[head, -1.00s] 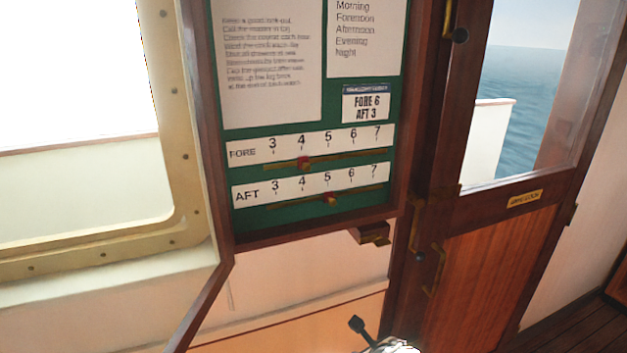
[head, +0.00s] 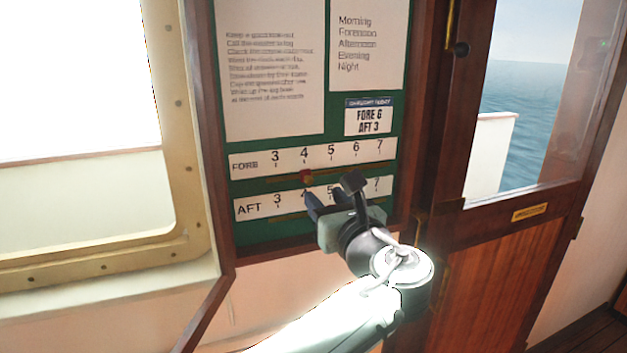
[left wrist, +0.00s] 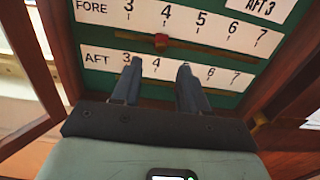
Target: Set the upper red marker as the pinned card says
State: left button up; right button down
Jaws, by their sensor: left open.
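The upper red marker (head: 306,177) sits on the brass rail under the FORE scale (head: 315,155), at about 4. It also shows in the left wrist view (left wrist: 161,41), just beyond the fingertips. The pinned card (head: 369,118) reads FORE 6, AFT 3. My left gripper (head: 332,190) is open and empty in front of the AFT scale (head: 250,207), below the upper marker and apart from it. In the left wrist view its fingers (left wrist: 159,66) stand on either side of the AFT 4. The lower marker is hidden behind the gripper. My right gripper is out of view.
The green board (head: 268,160) has a raised wooden frame and carries two printed sheets above the scales. A wooden door (head: 490,250) with a window is at the right. A brass-framed window (head: 185,150) is at the left.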

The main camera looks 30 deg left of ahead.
aim_at(311, 181)
pick_arm(q)
jog(key=p+x, duration=0.1)
jog(key=x, duration=0.5)
jog(key=shift+r+p, duration=0.15)
jog(key=shift+p, duration=0.2)
jog(key=shift+w+a, duration=0.3)
jog(key=shift+w, duration=0.05)
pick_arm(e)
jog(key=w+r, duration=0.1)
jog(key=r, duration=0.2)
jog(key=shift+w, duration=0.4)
pick_arm(q)
grip_shut()
